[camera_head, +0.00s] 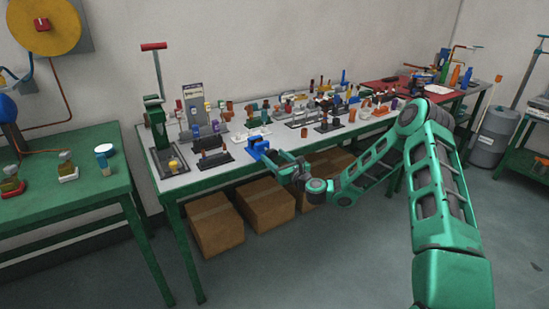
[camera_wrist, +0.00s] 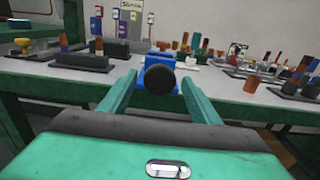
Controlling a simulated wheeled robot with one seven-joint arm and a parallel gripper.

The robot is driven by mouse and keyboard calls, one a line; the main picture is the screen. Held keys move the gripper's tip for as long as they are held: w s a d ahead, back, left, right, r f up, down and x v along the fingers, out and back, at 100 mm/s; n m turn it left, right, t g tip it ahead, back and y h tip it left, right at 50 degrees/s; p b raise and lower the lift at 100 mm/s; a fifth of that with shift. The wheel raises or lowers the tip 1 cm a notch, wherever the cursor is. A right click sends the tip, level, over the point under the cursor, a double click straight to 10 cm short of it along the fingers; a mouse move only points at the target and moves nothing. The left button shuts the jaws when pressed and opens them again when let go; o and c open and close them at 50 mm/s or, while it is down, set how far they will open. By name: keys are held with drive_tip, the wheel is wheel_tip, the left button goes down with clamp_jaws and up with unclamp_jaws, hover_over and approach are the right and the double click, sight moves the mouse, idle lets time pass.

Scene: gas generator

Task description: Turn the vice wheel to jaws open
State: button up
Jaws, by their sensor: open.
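The blue vice (camera_head: 257,148) stands at the front edge of the long light-topped bench. In the wrist view its blue body (camera_wrist: 150,56) shows behind a dark round part (camera_wrist: 159,79), which looks like the end of the vice wheel, facing me. My gripper (camera_head: 274,158) reaches in from the right at the bench edge, in front of the vice. In the wrist view my gripper (camera_wrist: 159,84) is open, with one green finger on each side of the dark round part. I cannot tell whether the fingers touch it. The vice jaws are hidden.
Many small tools and holders crowd the bench (camera_head: 190,185) behind and beside the vice. A green press (camera_head: 155,115) with a red-handled lever stands at its left end. Cardboard boxes (camera_head: 215,228) sit underneath. A green table (camera_head: 70,205) is at the left. The floor in front is clear.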

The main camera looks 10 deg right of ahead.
drive_tip(key=shift+x, duration=1.15)
drive_tip(key=c, duration=1.1)
drive_tip(key=shift+o, duration=0.2)
drive_tip(key=shift+d+f, duration=0.1)
drive_tip(key=shift+d, duration=0.4)
drive_tip(key=shift+a, duration=0.3)
